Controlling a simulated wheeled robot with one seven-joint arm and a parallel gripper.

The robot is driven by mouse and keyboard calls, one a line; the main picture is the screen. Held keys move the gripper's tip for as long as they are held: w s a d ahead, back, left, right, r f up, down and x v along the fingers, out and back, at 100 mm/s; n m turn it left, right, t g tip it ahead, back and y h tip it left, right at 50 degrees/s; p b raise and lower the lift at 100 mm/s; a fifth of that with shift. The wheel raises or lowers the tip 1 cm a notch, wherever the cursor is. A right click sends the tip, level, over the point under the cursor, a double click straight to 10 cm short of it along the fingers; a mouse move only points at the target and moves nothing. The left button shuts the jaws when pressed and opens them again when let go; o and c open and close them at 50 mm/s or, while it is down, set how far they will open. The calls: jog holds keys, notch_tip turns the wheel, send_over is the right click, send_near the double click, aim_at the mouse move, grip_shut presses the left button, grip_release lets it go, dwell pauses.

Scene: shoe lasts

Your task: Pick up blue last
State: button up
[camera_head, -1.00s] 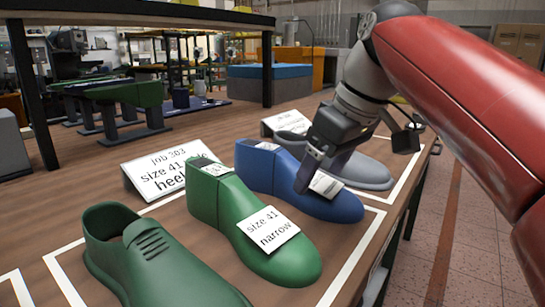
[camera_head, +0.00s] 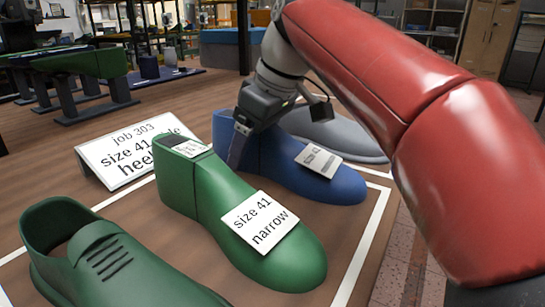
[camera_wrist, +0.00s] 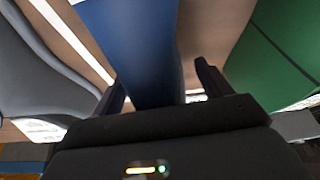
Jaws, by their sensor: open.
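The blue last (camera_head: 325,183) lies on the table between the green last and a grey last, with a white label on its forepart. My gripper (camera_head: 239,155) is at its heel end, with one dark finger visible on the near side in the head view. In the wrist view, the blue last (camera_wrist: 130,45) lies between the two open fingers of my gripper (camera_wrist: 160,85). The finger on the left is close to its side, and a gap shows at the other finger. I cannot tell whether either finger touches it.
The green last (camera_head: 265,250) stands close in front, labelled "size 41 narrow". It also shows at the right in the wrist view (camera_wrist: 285,45). The grey last (camera_head: 335,132) is behind the blue one. A green shoe (camera_head: 110,265) and a job 303 sign (camera_head: 130,155) are at left.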

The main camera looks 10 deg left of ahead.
jog(key=c, duration=1.4)
jog(key=shift+c, duration=0.6)
jog(key=shift+r, duration=0.15)
